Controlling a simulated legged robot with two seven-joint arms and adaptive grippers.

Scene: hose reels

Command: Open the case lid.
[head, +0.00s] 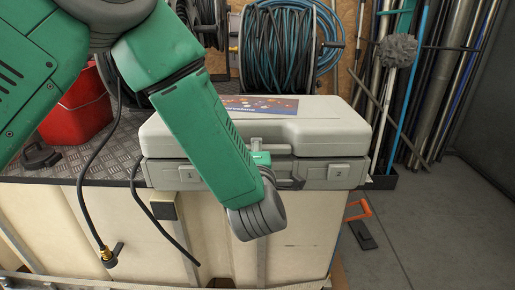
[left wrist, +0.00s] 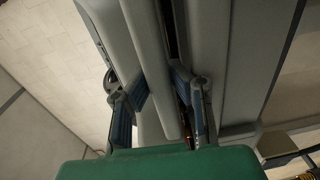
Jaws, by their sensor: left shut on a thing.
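The grey case (head: 330,180) lies on the bench top. Its lid (head: 335,125) has a colourful label on top and looks down or nearly down on the base. Two square latches (head: 338,172) show on the front. My left arm crosses the front of the case, and my left gripper (head: 280,172) is mostly hidden behind it at the middle of the front. In the left wrist view, my left gripper (left wrist: 160,90) has one finger on each side of a grey lid edge (left wrist: 150,50). A dark gap runs beside the right finger. My right gripper is not in view.
Hose reels (head: 280,50) stand behind the case. A red bucket (head: 80,115) is at the left. Poles and pipes (head: 430,90) lean at the right. A black hose with a brass end (head: 107,253) hangs over the bench front. Open floor (head: 450,220) lies at the right.

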